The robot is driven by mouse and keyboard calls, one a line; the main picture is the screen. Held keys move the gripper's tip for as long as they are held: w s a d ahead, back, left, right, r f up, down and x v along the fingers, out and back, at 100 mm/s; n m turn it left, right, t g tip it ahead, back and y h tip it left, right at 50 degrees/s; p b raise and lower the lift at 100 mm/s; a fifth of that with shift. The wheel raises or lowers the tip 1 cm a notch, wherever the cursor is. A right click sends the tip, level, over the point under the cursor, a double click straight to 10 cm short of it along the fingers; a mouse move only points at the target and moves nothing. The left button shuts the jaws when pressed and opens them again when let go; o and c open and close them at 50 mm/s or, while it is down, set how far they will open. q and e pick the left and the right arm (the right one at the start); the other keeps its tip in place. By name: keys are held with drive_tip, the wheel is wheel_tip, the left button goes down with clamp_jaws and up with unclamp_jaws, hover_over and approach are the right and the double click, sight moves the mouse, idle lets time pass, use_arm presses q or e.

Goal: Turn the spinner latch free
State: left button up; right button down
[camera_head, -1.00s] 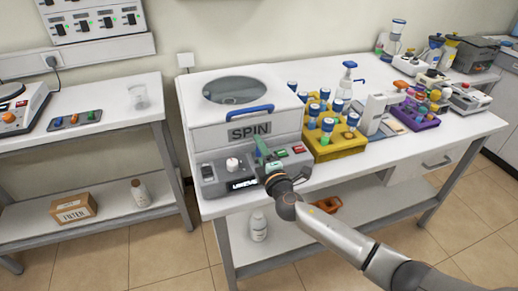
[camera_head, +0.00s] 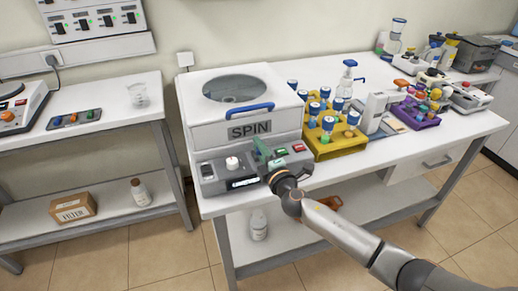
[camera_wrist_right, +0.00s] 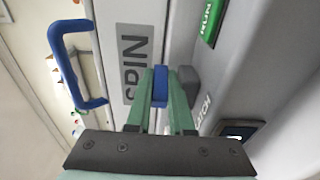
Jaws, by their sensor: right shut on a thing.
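The spinner (camera_head: 245,105) is a white box with a round window in its lid, a blue lid handle (camera_head: 250,107) and a "SPIN" label, on the right-hand table. Its blue latch (camera_wrist_right: 160,84) shows in the right wrist view between my green fingers, beside a dark grey block (camera_wrist_right: 188,86) on the front. The latch is mostly hidden by the gripper in the head view. My right gripper (camera_head: 261,150) is shut on the latch at the spinner's front. My left gripper is not in view.
The grey control panel has a white knob (camera_head: 232,163) left of my gripper and a green button (camera_head: 281,151) right of it. A yellow rack (camera_head: 335,150) with blue-capped tubes stands close on the right. A purple rack (camera_head: 415,120) is farther right.

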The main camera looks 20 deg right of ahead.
drive_tip(key=n+y+b, duration=0.1)
drive_tip(key=y, duration=0.1)
drive_tip(key=n+y+b, duration=0.1)
drive_tip(key=shift+d+f+g+y, duration=0.1)
drive_tip(key=shift+f+g+y, duration=0.1)
drive_tip(key=shift+g+y, duration=0.2)
drive_tip(key=shift+r+n+g+y+b, duration=0.15)
drive_tip(key=shift+n+g+y+b, duration=0.3)
drive_tip(key=shift+n+y, duration=0.5)
drive_tip(key=c, duration=0.8)
unclamp_jaws()
drive_tip(key=shift+s, duration=0.1)
drive_tip(key=b+v, duration=0.1)
drive_tip(key=v, duration=1.1)
drive_tip(key=shift+s, duration=0.1)
